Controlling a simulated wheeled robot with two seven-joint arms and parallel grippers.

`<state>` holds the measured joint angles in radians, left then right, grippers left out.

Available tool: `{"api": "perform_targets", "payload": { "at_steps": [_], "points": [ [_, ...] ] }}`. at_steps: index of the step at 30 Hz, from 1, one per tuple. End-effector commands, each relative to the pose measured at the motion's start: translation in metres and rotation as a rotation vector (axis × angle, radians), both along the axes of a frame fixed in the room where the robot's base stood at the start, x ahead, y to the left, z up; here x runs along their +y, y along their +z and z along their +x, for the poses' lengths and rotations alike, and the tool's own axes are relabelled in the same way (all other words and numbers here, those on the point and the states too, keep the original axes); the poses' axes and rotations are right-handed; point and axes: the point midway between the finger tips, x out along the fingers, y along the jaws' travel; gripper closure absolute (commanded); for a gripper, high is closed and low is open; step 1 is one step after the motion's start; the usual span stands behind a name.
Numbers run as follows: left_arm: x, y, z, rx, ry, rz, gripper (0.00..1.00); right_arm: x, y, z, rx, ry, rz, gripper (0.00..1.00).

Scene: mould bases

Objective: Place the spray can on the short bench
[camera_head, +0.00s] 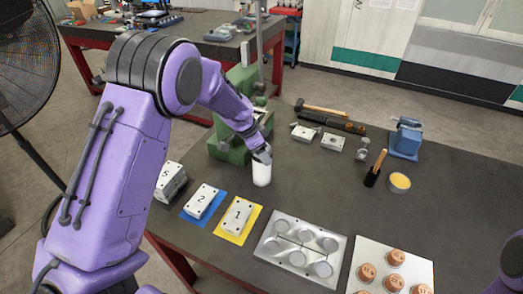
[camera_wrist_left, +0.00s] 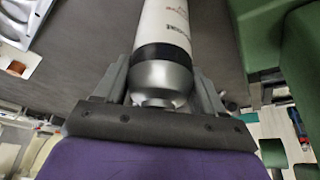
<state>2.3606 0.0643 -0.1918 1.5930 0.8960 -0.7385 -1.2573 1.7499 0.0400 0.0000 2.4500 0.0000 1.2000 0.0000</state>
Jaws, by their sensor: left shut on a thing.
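The white spray can (camera_head: 261,175) is in my left gripper (camera_head: 262,153), above or on the near dark bench (camera_head: 325,180), beside a green machine. I cannot tell whether its lower end touches the bench top. In the left wrist view the spray can (camera_wrist_left: 168,25) shows a white body, a black band and a grey metal end between the fingers of my left gripper (camera_wrist_left: 162,78). A second dark-topped bench (camera_head: 190,26) with red legs stands at the back left. I cannot tell which bench is the short one. My right gripper is out of view.
Beside the can stands the green machine (camera_head: 240,115). Numbered blocks on blue (camera_head: 190,217) and yellow (camera_head: 220,232) mats, a metal mould plate (camera_head: 270,246) and a plate with copper pieces (camera_head: 427,270) line the front. Tools lie behind. A black fan (camera_head: 25,60) stands left.

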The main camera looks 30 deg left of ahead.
Motion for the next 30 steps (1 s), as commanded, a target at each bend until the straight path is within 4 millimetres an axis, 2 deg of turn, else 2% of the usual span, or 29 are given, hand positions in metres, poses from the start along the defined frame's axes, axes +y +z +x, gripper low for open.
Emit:
{"api": "perform_targets", "payload": {
  "at_steps": [1, 3, 10, 14, 17, 24, 30],
  "points": [
    [0.0, -0.001, 0.0, 0.0, 0.0, 0.0, 0.21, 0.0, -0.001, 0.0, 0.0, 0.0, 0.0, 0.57],
    [0.0, -0.001, 0.0, 0.0, 0.0, 0.0, 0.04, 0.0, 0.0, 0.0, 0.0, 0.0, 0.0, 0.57],
    [0.0, 0.0, 0.0, 0.001, 0.0, 0.001, 0.04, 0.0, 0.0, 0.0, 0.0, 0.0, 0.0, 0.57],
    [0.002, 0.007, -0.001, -0.001, 0.0, 0.0, 0.04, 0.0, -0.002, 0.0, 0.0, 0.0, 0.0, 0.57],
    [0.007, 0.025, -0.006, -0.005, 0.0, 0.0, 0.04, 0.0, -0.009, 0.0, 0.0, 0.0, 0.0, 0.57],
    [0.023, 0.082, -0.025, -0.005, -0.001, 0.0, 0.04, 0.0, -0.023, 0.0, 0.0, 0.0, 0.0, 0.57],
    [0.03, 0.109, -0.033, -0.001, 0.0, 0.0, 0.04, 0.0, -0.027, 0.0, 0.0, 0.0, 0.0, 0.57]
  ]
}}
